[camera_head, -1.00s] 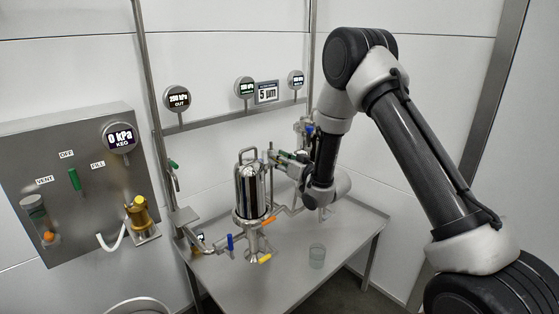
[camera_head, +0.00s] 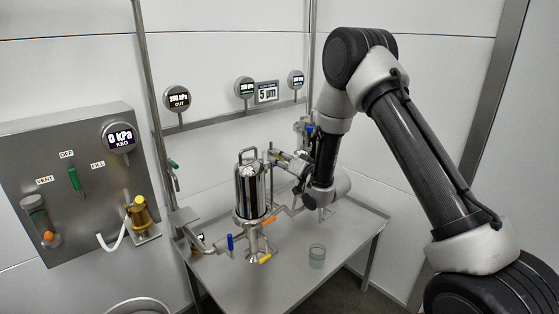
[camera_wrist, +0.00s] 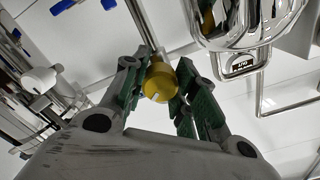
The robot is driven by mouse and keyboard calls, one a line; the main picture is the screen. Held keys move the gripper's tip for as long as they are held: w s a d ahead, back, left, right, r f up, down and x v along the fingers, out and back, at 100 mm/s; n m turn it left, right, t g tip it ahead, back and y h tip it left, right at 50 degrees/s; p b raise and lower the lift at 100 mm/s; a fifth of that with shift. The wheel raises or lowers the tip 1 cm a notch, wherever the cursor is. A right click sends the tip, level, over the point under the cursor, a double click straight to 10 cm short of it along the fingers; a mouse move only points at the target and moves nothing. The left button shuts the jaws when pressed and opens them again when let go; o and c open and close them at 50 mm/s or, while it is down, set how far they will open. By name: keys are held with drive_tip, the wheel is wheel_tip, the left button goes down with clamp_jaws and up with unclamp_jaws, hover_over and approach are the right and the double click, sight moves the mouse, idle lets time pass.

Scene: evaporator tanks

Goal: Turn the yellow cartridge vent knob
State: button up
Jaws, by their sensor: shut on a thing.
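The yellow vent knob (camera_wrist: 160,82), with a small white mark on its face, sits at the end of a metal pipe in the wrist view. My gripper (camera_wrist: 163,76) has its two green-padded fingers on either side of the knob and is shut on it. In the head view my gripper (camera_head: 285,160) is just right of the polished cartridge housing (camera_head: 251,192), near its top. The knob cannot be made out there. The housing's shiny metal and its top handle also show in the wrist view (camera_wrist: 245,22).
Blue (camera_head: 230,242), orange (camera_head: 240,224) and yellow (camera_head: 265,258) valve handles surround the housing's base. A panel with a green lever (camera_head: 74,179) is on the left wall. Gauges line the rail behind.

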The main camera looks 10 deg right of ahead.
drive_tip(key=o, duration=1.1)
drive_tip(key=shift+c, duration=0.2)
drive_tip(key=v, duration=1.2)
